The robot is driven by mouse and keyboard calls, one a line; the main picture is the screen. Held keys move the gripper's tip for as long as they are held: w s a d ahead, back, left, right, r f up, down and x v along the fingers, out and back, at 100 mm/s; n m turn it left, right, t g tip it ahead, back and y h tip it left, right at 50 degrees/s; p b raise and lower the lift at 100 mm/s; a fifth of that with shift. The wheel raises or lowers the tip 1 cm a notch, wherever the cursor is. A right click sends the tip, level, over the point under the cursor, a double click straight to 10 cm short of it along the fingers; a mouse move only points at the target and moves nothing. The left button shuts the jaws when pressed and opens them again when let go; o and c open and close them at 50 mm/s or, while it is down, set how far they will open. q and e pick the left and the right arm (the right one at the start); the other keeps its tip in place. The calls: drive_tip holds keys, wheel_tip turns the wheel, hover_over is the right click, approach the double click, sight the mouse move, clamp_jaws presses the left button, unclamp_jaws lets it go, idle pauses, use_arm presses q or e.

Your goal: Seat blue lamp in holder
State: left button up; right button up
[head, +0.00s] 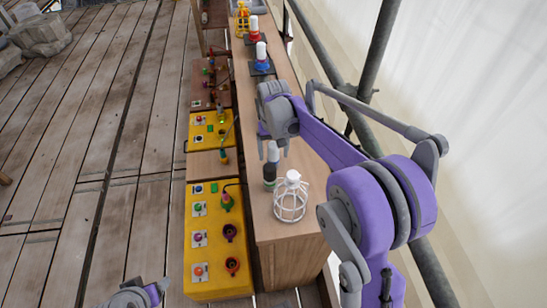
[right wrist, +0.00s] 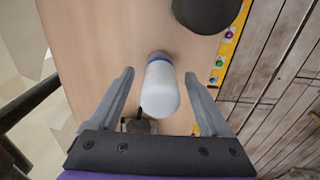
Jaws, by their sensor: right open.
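A white lamp with a blue collar (right wrist: 162,88) stands on the wooden bench between the fingers of my right gripper (right wrist: 160,98). The gripper is open, with a finger on either side and visible gaps. In the head view the white top of the lamp (head: 273,151) shows below my right wrist; its collar is hidden behind a dark cylinder (head: 270,173). Another white-topped blue piece (head: 262,57) stands on a dark pad farther back. I cannot tell which piece is the holder. Part of my left gripper (head: 135,297) shows at the bottom edge; its jaws are unclear.
A white wire cage (head: 290,198) stands near the front end of the bench (head: 285,240). Yellow panels (head: 212,285) with coloured sockets and buttons run along its left. A red-based lamp (head: 254,30) stands far back. Scaffold poles (head: 378,45) run along the right.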

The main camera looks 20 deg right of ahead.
drive_tip(key=shift+f, duration=0.3)
clamp_jaws()
idle(0.3)
